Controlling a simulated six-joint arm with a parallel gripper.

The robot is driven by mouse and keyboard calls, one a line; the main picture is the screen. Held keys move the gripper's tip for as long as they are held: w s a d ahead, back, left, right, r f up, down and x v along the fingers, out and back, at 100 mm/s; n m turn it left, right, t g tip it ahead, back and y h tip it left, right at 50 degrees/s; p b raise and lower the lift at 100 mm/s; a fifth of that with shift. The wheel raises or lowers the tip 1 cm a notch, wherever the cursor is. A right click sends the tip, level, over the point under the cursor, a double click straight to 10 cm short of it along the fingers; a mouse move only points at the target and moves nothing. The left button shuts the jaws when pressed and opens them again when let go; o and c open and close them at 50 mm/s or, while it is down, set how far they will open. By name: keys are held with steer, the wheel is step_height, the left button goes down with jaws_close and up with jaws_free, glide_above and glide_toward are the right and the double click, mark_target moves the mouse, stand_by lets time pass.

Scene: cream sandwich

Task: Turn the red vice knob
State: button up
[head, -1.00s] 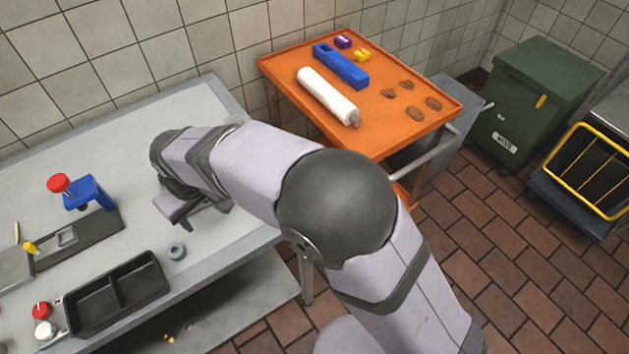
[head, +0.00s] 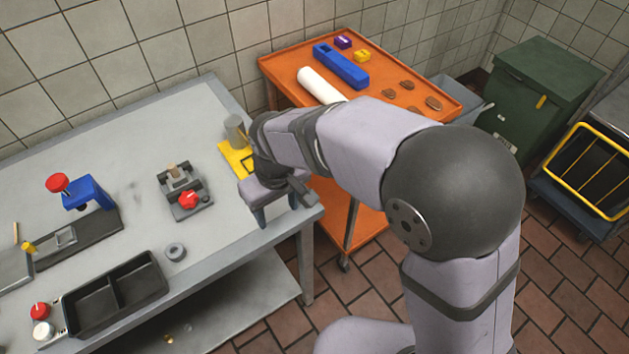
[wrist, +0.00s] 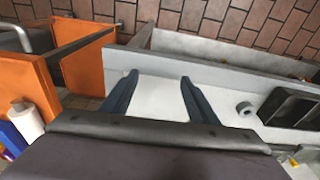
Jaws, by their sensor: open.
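The red vice knob (head: 189,199) is on the front of a small grey vice (head: 178,182) on the grey bench. A small tan piece (head: 173,171) sits at the vice jaws. My gripper (head: 278,212) is over the right end of the bench, to the right of the vice and apart from it. It also shows in the wrist view (wrist: 157,82), with its two dark blue fingers spread and nothing between them. The vice and its knob cannot be made out in the wrist view.
A blue press with a red knob (head: 82,193), a black divided tray (head: 115,293) and a grey ring (head: 175,251) are on the bench. A yellow plate (head: 236,156) lies behind my gripper. An orange cart (head: 440,85) stands at the right.

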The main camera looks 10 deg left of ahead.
mark_target(189, 201)
steer(key=w+d+r+m+t, duration=0.1)
steer(key=w+d+r+m, duration=0.1)
steer(key=w+d, duration=0.4)
steer(key=shift+d+r+m, duration=0.3)
steer(key=shift+d+r, duration=0.2)
steer(key=shift+r, duration=0.15)
